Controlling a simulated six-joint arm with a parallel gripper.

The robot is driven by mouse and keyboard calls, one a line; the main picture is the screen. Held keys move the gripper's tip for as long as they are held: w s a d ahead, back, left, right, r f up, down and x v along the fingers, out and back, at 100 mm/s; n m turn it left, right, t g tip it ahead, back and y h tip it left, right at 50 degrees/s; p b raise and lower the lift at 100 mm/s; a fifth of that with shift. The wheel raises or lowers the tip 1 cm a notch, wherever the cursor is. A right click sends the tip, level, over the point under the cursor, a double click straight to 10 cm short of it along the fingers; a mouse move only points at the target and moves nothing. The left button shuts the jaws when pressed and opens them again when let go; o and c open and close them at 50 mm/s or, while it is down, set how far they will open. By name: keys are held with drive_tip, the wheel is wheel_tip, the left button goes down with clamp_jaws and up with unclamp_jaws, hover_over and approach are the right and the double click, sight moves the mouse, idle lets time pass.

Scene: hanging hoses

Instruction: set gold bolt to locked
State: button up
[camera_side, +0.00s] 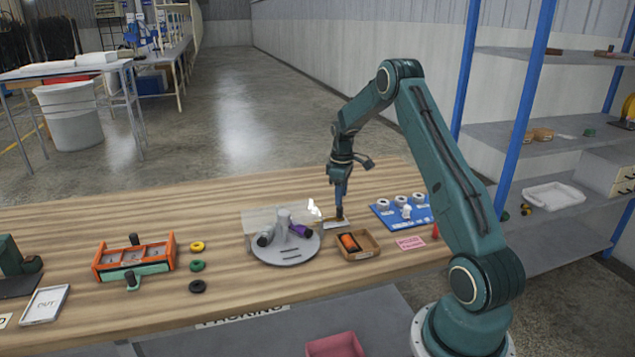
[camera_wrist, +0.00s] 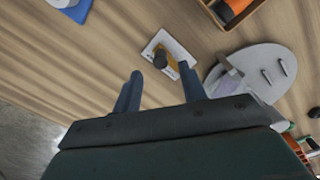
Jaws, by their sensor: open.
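The gold bolt (camera_wrist: 170,60) lies on a small white plate (camera_wrist: 163,37) on the table, and a dark round knob (camera_wrist: 160,58) stands up from it. In the side view the gold bolt (camera_side: 323,221) shows as a thin strip beside my fingertips, with its plate (camera_side: 337,225) partly hidden by them. My gripper (camera_wrist: 160,71) is open, with one finger on each side of the knob in the wrist view and nothing between them. In the side view my gripper (camera_side: 339,214) points down, low over the plate. I cannot tell whether it touches anything. Lettering on the plate is unreadable.
A grey round stand (camera_side: 285,249) with a clear panel is close to the left. A wooden tray (camera_side: 372,252) with an orange item is in front. A blue board (camera_side: 384,218) with white rings is right. An orange box (camera_side: 110,272) is far left.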

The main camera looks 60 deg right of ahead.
sight(341, 208)
drive_tip(key=shift+d+f, duration=0.15)
drive_tip(key=shift+f, duration=2.75)
clamp_jaws()
